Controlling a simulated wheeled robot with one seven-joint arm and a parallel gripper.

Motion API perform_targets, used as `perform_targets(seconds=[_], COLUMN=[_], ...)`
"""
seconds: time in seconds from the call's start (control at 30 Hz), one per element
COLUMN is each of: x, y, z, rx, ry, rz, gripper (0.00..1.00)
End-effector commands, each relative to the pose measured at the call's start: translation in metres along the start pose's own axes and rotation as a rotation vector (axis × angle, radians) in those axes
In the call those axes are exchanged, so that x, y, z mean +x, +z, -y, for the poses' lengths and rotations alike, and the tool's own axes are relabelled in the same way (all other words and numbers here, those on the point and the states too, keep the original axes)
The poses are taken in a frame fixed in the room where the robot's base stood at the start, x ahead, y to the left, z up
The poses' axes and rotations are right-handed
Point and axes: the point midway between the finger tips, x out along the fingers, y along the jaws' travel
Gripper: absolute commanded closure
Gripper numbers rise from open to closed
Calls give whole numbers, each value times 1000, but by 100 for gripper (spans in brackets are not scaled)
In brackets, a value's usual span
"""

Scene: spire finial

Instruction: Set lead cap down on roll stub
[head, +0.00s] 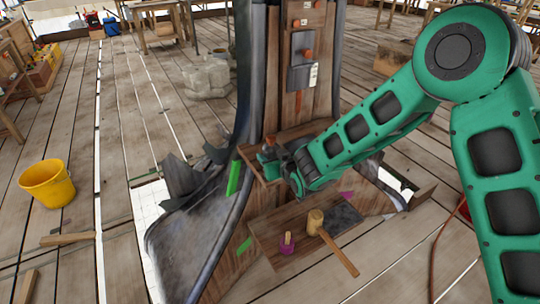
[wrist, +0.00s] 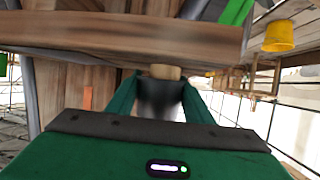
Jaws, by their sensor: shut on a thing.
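In the wrist view my gripper (wrist: 160,88) has its two green fingers on either side of a dark grey, blurred round piece, which looks like the lead cap (wrist: 158,98). A short tan wooden round end (wrist: 165,71), probably the roll stub, shows right beside the cap, at the edge of a wooden shelf. I cannot tell whether cap and stub touch or overlap. In the head view my gripper (head: 270,160) is at the upper wooden shelf of the spire; the arm's end hides the cap and stub there.
The spire (head: 290,90) rises behind the shelf. A yellow bucket (head: 47,184) stands on the plank floor at left. Green strips (head: 234,178) are on the spire's side.

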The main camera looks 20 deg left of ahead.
Motion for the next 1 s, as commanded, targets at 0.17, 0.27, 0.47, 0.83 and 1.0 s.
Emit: perform_targets(seconds=[0.17,0.27,0.47,0.83,1.0], x=[0,1,3,4,4], y=[-4,-3,1,5,4], z=[1,2,2,3,3], rx=[0,0,0,-1,-1], ry=[-1,-2,-3,-3,-3], rz=[-7,-8,-9,-7,-7], gripper=[100,100,100,34,34])
